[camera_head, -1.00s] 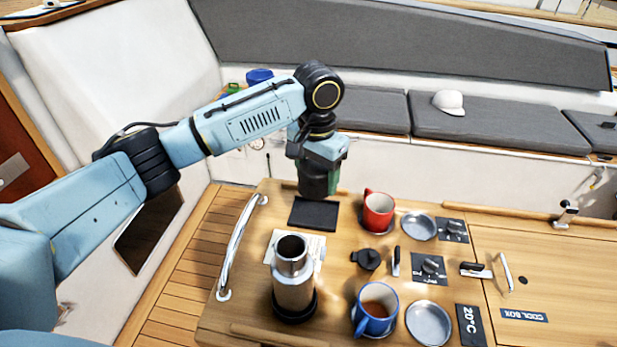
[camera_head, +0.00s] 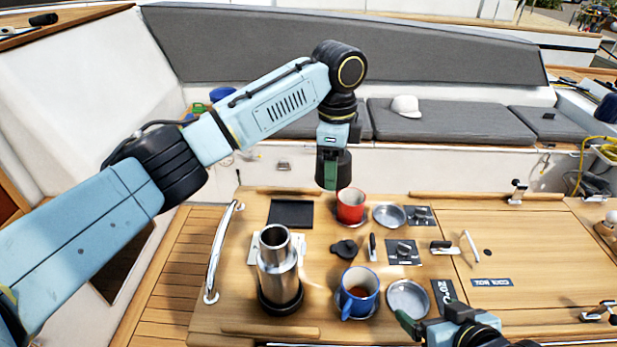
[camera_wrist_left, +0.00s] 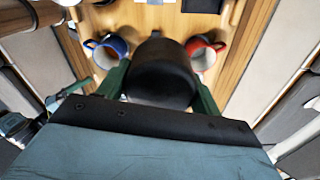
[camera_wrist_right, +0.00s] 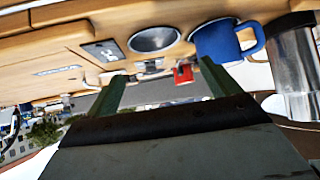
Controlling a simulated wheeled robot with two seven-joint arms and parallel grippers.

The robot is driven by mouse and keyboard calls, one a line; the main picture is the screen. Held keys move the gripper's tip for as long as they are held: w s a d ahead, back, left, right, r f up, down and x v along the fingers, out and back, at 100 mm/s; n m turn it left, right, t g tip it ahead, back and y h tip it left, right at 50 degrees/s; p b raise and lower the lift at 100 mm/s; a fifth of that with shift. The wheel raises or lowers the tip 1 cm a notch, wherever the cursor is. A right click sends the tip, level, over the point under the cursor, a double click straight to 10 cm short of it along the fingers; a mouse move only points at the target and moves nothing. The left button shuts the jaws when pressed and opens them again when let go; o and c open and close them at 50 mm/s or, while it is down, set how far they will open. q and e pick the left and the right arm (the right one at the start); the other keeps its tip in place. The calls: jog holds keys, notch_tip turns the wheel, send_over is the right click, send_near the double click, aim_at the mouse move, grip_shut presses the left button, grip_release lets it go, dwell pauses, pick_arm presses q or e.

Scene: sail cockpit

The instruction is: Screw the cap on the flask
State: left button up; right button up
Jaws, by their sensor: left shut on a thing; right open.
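The silver flask (camera_head: 279,275) stands upright with an open mouth on the near left part of the table, in a dark base. Its metal side also shows at the right of the right wrist view (camera_wrist_right: 294,70). My left gripper (camera_head: 333,174) is shut on a dark cylindrical cap (camera_wrist_left: 162,72), held between its green fingers. It holds the cap in the air near the table's far edge, behind the red mug and away from the flask. My right gripper (camera_wrist_right: 160,88) is open and empty, low at the table's near edge, to the right of the blue mug.
A red mug (camera_head: 350,207) and a blue mug (camera_head: 359,292) stand right of the flask. A small black lid-like piece (camera_head: 344,249) lies between them. Metal dishes (camera_head: 390,216) and a rail (camera_head: 224,250) are also there. The table's right part is mostly clear.

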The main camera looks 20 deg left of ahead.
pick_arm(q)
jog(key=s+d+r+m+b, duration=0.1)
jog(key=d+m+b, duration=0.4)
jog(key=d+m, duration=0.6)
jog(key=shift+r+m, duration=0.5)
jog(key=shift+m, duration=1.9)
pick_arm(e)
jog(key=w+a+r+n+t+y, duration=0.1)
jog(key=w+a+r+n+y, duration=0.1)
jog(key=w, duration=0.4)
jog(key=shift+w+a+r+n+t+y, duration=0.35)
jog(key=shift+a+r+y, duration=0.2)
jog(key=shift+a+y, duration=0.6)
jog(key=shift+a, duration=0.15)
jog(key=shift+h, duration=0.25)
